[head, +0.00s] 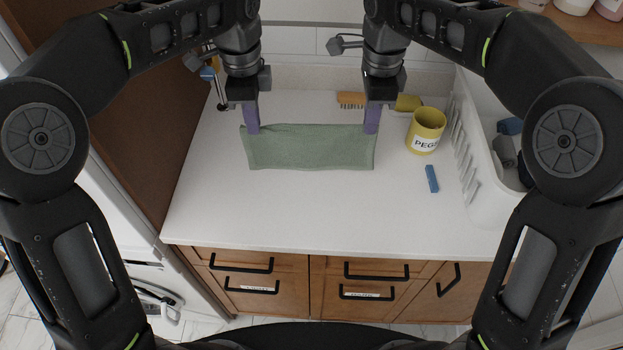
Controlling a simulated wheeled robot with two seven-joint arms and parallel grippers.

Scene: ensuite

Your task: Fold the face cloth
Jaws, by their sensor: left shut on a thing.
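The face cloth (310,148) is a green, wide rectangle over the white countertop, near its back half. My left gripper (252,122) is shut on its far left corner. My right gripper (372,122) is at the far right corner, with its finger against or just in front of the cloth. I cannot tell whether its jaws are shut. The cloth's far edge runs nearly straight between the two grippers, with a slight fold near the left one. I cannot tell how much of the cloth touches the counter.
A yellow mug-like pot marked PEGS (425,132) stands right of the cloth. A blue peg (432,179) lies in front of it. A white slatted basket (470,165) stands at the right. An orange brush (351,99) lies behind. The counter (300,215) in front of the cloth is clear.

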